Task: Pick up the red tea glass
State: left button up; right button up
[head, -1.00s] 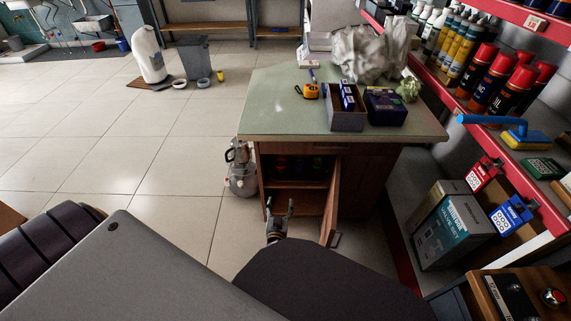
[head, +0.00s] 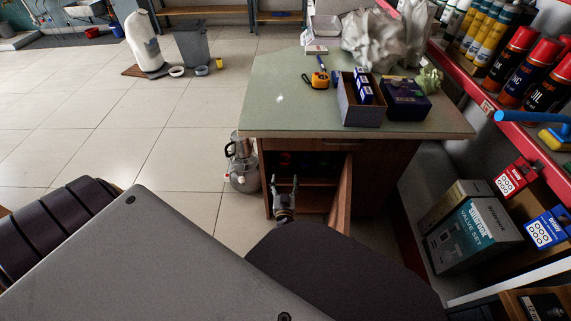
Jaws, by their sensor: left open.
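A wooden cabinet (head: 266,200) stands under the green-topped counter, with its door (head: 341,200) swung open to the right. On its dark upper shelf I make out only faint shapes, one a dim reddish patch (head: 285,160). I cannot tell for sure whether this is the red tea glass. My left gripper (head: 285,180) is open and empty, in front of the cabinet opening, with its fingers pointing up toward the shelf in the picture. The lower part of the opening is partly hidden behind it. My right gripper is not in view.
A metal samovar-like pot (head: 242,165) stands on the floor close to the cabinet's left side. The counter (head: 270,115) holds a tape measure (head: 319,80) and boxes (head: 405,98). A red-edged shelf (head: 500,115) is at right. The tiled floor at left is mostly clear.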

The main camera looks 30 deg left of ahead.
aim_at(285, 163)
pick_arm(q)
jog(key=b+x, duration=0.2)
jog(key=x, duration=0.5)
jog(key=shift+f+b, duration=0.1)
jog(key=shift+b, duration=0.3)
jog(key=shift+x, duration=0.8)
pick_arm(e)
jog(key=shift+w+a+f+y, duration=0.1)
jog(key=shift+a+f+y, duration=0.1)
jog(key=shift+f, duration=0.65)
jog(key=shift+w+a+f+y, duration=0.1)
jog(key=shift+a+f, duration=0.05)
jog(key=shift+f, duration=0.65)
pick_arm(q)
jog(key=shift+w+b, duration=0.1)
jog(key=shift+b, duration=0.25)
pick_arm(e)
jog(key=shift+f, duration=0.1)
pick_arm(q)
jog(key=shift+b+x, duration=1.2)
jog(key=shift+x, duration=0.35)
jog(key=shift+b+x, duration=0.45)
jog(key=shift+x, duration=0.5)
jog(key=shift+f, duration=0.15)
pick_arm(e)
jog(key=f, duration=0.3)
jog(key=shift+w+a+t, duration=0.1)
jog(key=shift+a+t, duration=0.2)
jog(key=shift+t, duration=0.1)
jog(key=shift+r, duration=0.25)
